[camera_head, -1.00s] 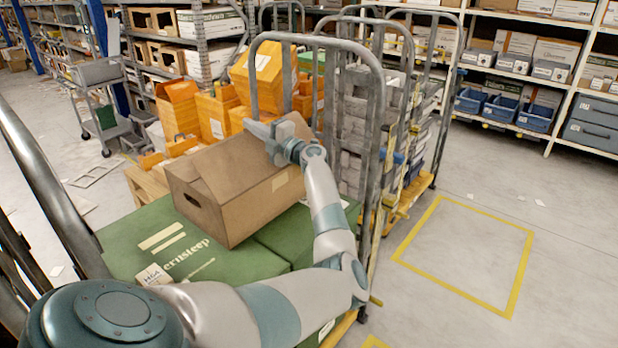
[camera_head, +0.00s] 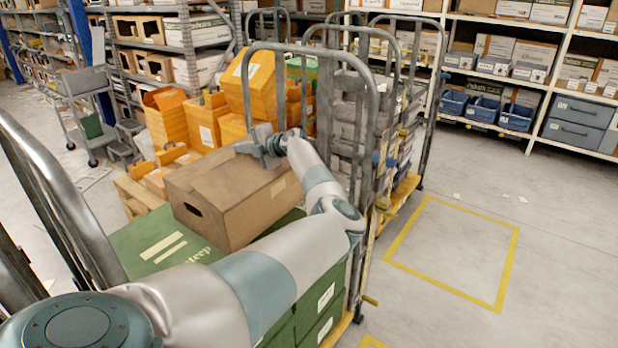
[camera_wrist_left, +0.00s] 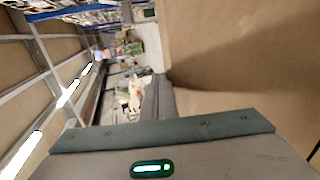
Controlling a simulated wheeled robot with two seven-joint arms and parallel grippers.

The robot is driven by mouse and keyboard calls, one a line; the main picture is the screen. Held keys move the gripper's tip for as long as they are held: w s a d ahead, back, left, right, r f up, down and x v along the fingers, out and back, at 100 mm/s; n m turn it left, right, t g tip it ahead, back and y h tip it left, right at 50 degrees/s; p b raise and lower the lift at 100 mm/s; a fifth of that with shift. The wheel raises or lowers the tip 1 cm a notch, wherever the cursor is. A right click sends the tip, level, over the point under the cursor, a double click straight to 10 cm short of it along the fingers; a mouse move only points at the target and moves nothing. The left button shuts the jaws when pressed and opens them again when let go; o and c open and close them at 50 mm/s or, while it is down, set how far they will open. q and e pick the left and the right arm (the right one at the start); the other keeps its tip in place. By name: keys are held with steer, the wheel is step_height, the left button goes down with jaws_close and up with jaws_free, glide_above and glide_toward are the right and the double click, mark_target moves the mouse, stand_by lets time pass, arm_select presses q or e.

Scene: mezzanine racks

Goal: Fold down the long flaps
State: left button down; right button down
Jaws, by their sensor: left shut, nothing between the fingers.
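A brown cardboard box (camera_head: 236,213) with a hand hole in its left end rests on green cartons (camera_head: 160,247). Its top (camera_head: 225,180) looks mostly flat and covered in the head view. My left gripper (camera_head: 257,143) is shut and empty, just above the box's far top edge. It hides part of that edge, so I cannot tell whether it touches the cardboard. In the left wrist view, brown cardboard (camera_wrist_left: 240,50) fills the right side, close to the grey fingers (camera_wrist_left: 158,98). My right gripper is not in view.
A grey roll cage frame (camera_head: 375,130) stands directly behind and right of the box. Orange boxes (camera_head: 205,115) are stacked behind. A grey cart (camera_head: 85,100) stands far left. The floor inside the yellow outline (camera_head: 455,250) at right is clear.

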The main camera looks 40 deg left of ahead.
arm_select(q)
steer(key=shift+a+f+h, duration=0.3)
steer(key=shift+f, duration=0.5)
steer(key=shift+a+f, duration=0.15)
steer(key=shift+f, duration=0.45)
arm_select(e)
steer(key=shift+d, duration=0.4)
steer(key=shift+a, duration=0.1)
arm_select(q)
steer(key=shift+r, duration=0.2)
steer(key=shift+r+p, duration=0.35)
steer(key=shift+p, duration=0.05)
steer(key=shift+r, duration=0.25)
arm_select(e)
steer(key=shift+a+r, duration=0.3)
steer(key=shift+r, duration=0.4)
arm_select(q)
steer(key=shift+r, duration=0.1)
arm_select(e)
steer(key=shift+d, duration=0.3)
